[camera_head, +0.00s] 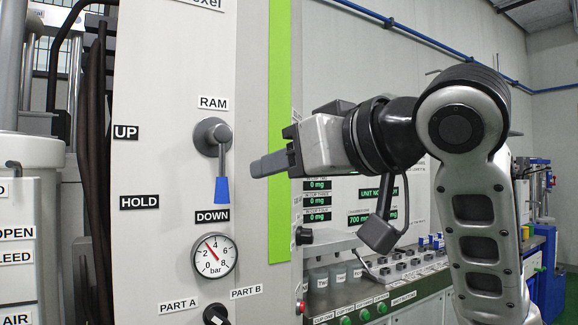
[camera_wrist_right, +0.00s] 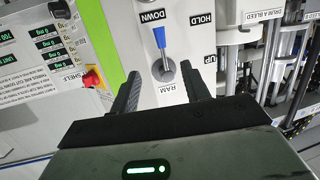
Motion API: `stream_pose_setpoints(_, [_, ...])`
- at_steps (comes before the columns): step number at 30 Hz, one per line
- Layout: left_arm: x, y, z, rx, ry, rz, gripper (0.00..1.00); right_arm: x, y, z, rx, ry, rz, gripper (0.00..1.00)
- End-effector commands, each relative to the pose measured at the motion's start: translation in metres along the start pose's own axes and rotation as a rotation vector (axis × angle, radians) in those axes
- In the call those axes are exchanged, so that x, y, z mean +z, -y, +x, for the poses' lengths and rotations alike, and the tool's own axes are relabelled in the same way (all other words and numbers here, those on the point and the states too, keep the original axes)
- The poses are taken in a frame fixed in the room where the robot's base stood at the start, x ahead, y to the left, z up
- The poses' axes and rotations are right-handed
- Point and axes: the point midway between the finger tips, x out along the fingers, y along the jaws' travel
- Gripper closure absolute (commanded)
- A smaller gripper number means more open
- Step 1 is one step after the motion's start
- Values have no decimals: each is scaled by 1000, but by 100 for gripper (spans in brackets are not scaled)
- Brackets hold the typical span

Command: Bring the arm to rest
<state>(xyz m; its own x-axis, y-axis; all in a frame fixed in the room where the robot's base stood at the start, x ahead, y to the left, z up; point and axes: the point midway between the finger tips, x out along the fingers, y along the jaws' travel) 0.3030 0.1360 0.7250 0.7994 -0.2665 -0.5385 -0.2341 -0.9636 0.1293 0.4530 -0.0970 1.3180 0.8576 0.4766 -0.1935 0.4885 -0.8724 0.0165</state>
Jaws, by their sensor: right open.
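My right gripper (camera_head: 252,167) is open and empty in the head view, to the right of the ram lever and apart from it. The ram lever (camera_head: 222,188) has a grey hub and a blue handle hanging straight down toward the DOWN label (camera_head: 212,216). In the right wrist view the picture is turned over. The open fingers of my right gripper (camera_wrist_right: 161,70) frame the lever's grey hub (camera_wrist_right: 163,70), which lies beyond them. The blue handle (camera_wrist_right: 159,37) points up to the DOWN label there. My left gripper is in neither view.
A pressure gauge (camera_head: 214,256) sits below the lever, its needle between 2 and 4. A black knob (camera_head: 215,314) is lower. A shelf of cups and buttons (camera_head: 375,285) stands behind my arm. A red button (camera_wrist_right: 93,78) shows in the wrist view.

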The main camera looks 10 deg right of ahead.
Motion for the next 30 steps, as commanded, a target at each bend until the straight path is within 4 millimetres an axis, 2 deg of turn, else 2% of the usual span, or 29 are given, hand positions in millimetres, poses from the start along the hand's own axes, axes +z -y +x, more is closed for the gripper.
stream_pose_setpoints(7, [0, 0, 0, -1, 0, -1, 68, 3, -1, 4, -2, 3, 4, 53])
stream_pose_setpoints(11, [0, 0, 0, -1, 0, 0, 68, 30, -8, 28, -20, 23, 41, 53])
stream_pose_setpoints(14, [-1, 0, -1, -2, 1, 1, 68, 72, -16, 61, -39, 43, 93, 53])
stream_pose_setpoints(18, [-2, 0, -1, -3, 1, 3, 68, 152, -27, 101, -43, 67, 172, 53])
stream_pose_setpoints(20, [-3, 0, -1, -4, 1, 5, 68, 189, -29, 113, -37, 79, 202, 53])
stream_pose_setpoints(21, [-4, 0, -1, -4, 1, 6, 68, 215, -31, 119, -29, 89, 220, 53])
stream_pose_setpoints(26, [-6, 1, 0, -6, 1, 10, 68, 321, -29, 124, 19, 132, 274, 53])
stream_pose_setpoints(30, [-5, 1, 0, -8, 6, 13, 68, 414, -19, 105, 74, 184, 295, 53])
